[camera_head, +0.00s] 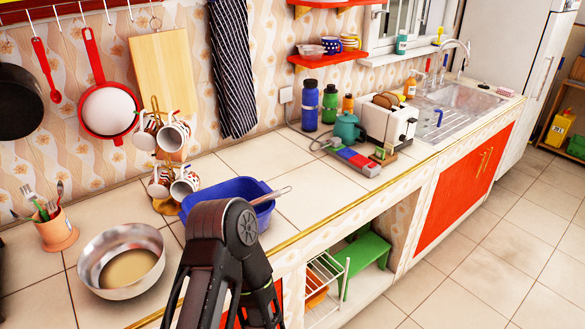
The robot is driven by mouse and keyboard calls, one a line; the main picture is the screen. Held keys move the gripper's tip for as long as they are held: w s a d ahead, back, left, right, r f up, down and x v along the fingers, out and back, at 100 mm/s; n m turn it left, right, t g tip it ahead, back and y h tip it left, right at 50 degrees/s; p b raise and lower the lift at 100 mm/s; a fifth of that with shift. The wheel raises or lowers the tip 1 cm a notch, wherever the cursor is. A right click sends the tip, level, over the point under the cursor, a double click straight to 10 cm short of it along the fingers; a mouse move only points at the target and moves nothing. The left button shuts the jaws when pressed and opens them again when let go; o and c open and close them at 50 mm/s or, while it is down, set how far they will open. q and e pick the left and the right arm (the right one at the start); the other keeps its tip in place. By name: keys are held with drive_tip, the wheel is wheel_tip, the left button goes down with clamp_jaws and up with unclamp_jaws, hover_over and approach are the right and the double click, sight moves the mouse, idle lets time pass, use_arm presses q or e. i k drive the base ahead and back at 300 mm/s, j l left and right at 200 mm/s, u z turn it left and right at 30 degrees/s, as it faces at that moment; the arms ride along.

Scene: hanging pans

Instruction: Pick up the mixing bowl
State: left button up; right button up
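The mixing bowl (146,272) is a round, shiny silver metal bowl with a tan-looking inside bottom. It stands upright on the tiled counter at the lower left, and it looks empty. A black jointed part of one of my arms rises from the bottom edge, to the right of the bowl and apart from it in the picture. I cannot tell which arm it is. No gripper fingertips show clearly, and nothing is seen holding the bowl.
An orange utensil pot (57,232) stands left behind the bowl. A mug tree (167,207) with several mugs is behind it. A blue tub (222,188) with a whisk-like handle lies right. A toaster (388,122) stands farther right. Pans and a board (163,70) hang on the wall.

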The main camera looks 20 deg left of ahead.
sight(123, 261)
drive_tip(key=u, duration=2.05)
drive_tip(key=k+l, duration=0.35)
drive_tip(key=k+u, duration=0.3)
drive_tip(key=i+l+u, duration=0.1)
drive_tip(key=u, duration=3.65)
